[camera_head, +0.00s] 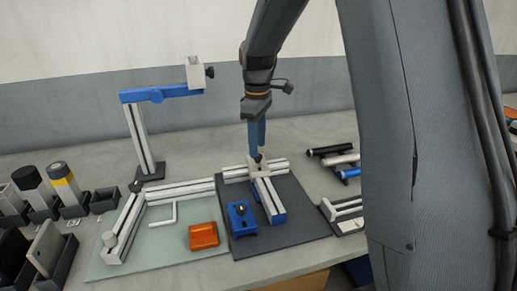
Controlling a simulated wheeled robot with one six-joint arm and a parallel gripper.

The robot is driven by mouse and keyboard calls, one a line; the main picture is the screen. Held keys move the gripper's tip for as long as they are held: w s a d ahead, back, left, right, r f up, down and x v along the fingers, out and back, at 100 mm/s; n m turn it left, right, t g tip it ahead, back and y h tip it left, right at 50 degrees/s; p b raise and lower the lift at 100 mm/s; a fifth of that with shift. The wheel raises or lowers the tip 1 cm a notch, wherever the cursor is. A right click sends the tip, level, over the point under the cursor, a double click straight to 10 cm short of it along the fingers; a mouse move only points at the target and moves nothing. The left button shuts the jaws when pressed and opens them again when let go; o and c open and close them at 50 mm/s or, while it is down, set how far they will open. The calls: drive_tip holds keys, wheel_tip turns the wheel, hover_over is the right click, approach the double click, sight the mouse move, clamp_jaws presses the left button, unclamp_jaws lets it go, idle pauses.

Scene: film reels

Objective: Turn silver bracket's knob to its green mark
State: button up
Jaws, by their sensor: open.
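A small silver bracket (259,170) sits on the silver rail assembly on the dark mat. A small dark knob (258,158) shows on top of it. My gripper (257,152) points straight down over this bracket, its blue fingers at the knob. The gripper is open, but the gap between the fingers is hard to see from here. I cannot tell whether the fingers touch the knob. No green mark can be made out at this size.
A blue bracket (242,219) with a dark knob stands near the front of the dark mat (295,222). An orange box (203,235) lies to its left. A tall stand with a blue arm (160,94) rises at the back left.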

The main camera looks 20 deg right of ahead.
sight(258, 157)
drive_tip(key=shift+f, duration=1.45)
drive_tip(key=c, duration=0.9)
drive_tip(key=shift+d, duration=0.25)
clamp_jaws()
drive_tip(key=shift+a, duration=0.25)
